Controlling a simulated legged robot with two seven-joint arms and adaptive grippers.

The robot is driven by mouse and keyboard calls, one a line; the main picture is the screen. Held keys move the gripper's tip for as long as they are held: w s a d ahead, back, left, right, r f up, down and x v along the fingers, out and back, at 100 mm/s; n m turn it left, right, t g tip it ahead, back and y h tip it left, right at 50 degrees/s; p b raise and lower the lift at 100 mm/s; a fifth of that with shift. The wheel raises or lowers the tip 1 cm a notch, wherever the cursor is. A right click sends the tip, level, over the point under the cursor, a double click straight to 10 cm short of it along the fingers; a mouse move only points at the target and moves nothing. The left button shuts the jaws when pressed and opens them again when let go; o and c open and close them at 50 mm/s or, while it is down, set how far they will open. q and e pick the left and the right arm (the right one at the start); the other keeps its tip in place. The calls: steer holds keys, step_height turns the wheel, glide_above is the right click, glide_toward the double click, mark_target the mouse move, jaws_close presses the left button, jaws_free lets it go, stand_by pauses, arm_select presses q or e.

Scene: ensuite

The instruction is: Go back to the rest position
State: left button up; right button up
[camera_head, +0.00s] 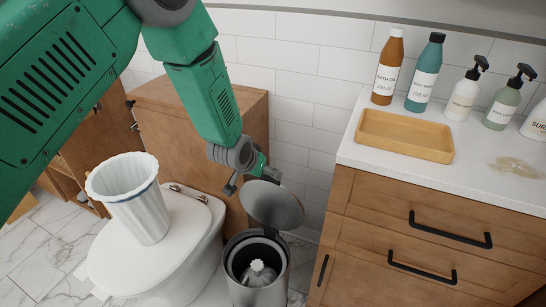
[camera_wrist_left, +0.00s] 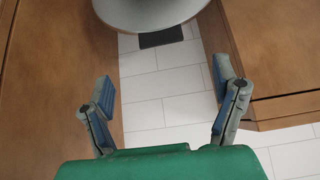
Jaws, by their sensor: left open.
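My left arm comes in from the left in the head view, and its gripper (camera_head: 245,180) is just above and left of the raised lid of a metal pedal bin (camera_head: 258,292). In the left wrist view the left gripper (camera_wrist_left: 165,95) has its two fingers wide apart with nothing between them. The round bin lid (camera_wrist_left: 150,15) shows beyond the fingertips, and I cannot tell if it is touched. The bin is open, and something white (camera_head: 258,272) lies inside. My right gripper is not in view.
A white ribbed basket (camera_head: 133,200) stands on the closed toilet lid (camera_head: 185,235). A wooden cabinet (camera_head: 180,125) stands behind. On the right, the counter (camera_head: 375,152) carries a yellow tray (camera_head: 403,136), several bottles and a brownish smear (camera_head: 515,166).

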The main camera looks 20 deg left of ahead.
arm_select(q)
steer(key=s+f+g, duration=0.2)
steer(key=s+f, duration=0.3)
steer(key=s, duration=0.3)
steer(key=s+f+g, duration=0.1)
steer(key=s+f, duration=0.4)
steer(key=s, duration=0.3)
steer(key=s+f+g, duration=0.1)
steer(key=s+g, duration=0.1)
steer(key=s, duration=0.9)
steer(key=s+a+f+g, duration=0.1)
steer(key=s+g, duration=0.1)
steer(key=s, duration=1)
steer(key=shift+s+a+f, duration=0.25)
steer(key=shift+f, duration=0.15)
steer(key=shift+w, duration=0.15)
